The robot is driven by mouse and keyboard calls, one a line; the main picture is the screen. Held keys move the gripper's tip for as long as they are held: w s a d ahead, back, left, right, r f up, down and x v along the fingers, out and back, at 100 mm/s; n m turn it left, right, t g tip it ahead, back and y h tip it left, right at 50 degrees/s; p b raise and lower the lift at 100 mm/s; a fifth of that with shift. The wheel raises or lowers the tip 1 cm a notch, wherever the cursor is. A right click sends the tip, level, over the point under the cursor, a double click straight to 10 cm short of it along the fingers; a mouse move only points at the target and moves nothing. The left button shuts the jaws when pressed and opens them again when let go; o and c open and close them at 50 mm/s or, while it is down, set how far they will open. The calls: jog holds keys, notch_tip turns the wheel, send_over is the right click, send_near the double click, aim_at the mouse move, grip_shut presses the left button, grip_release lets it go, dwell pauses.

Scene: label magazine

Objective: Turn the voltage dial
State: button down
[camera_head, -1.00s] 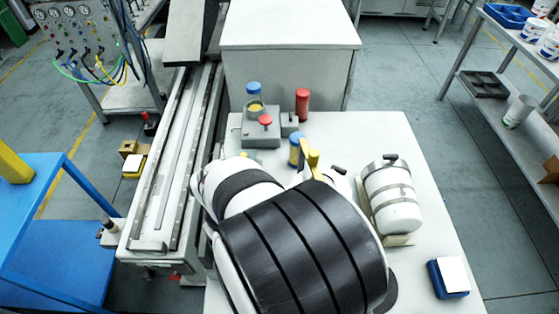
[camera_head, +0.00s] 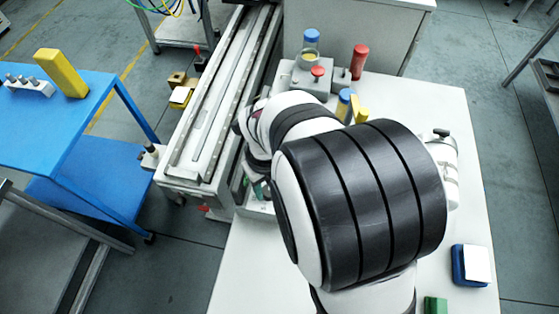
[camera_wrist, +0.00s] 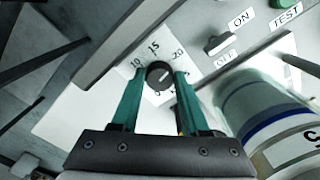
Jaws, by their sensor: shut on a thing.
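The voltage dial (camera_wrist: 157,72) is a round black knob on a pale scale plate marked 10, 15 and 20, seen in the wrist view. A small pale mark shows on its face, but I cannot tell exactly which value it points at. My gripper (camera_wrist: 160,76) has two teal fingers, one on each side of the dial, shut on it. In the head view my arm hides the dial and most of the gripper.
An ON/OFF toggle switch (camera_wrist: 217,44) and a TEST label (camera_wrist: 286,18) are close to the dial. A white cylinder with a blue band (camera_wrist: 262,125) stands close to the right finger. A blue-capped bottle (camera_head: 311,50) and a red cylinder (camera_head: 359,62) stand at the table's back.

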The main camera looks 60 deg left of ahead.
jog(key=n, duration=0.5)
jog(key=shift+n, duration=0.3)
jog(key=n, duration=0.5)
jog(key=shift+s, duration=0.1)
jog(key=n, duration=0.5)
jog(key=shift+n, duration=0.4)
jog(key=n, duration=0.5)
jog(key=shift+d, duration=0.15)
jog(key=n, duration=0.5)
jog(key=shift+n, duration=0.4)
jog(key=n, duration=0.5)
jog(key=shift+d+n, duration=0.1)
jog(key=shift+n, duration=0.2)
jog(key=n, duration=0.5)
jog(key=shift+n, duration=2.4)
